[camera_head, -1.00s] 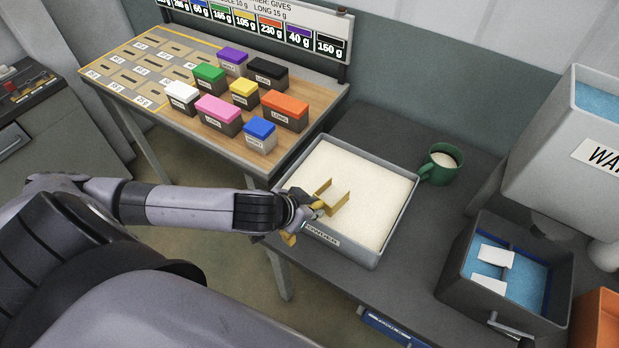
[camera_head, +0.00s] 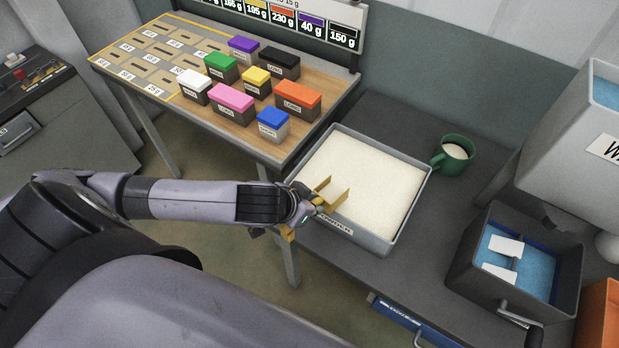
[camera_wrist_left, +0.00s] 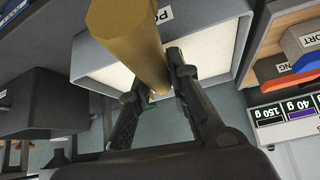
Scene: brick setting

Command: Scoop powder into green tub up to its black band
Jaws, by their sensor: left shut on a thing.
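My left gripper (camera_head: 308,204) is shut on the handle of a gold scoop (camera_head: 337,196), at the near left rim of the powder bin (camera_head: 411,205). The scoop's head shows as two upright plates over the white powder (camera_head: 365,180). I cannot tell whether it touches the powder or carries any. In the left wrist view the thick gold handle (camera_wrist_left: 130,40) stands between my two dark fingers. The green tub (camera_head: 453,163) has a handle and stands behind the bin's right side. White powder shows inside it. No black band can be made out. My right gripper is not in view.
A wooden board (camera_head: 190,103) at the back left carries several boxes with coloured lids. A dark bin (camera_head: 480,267) with blue contents and white paddles stands at the right, below a grey hopper (camera_head: 560,150). The dark bench between bin and tub has little clutter.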

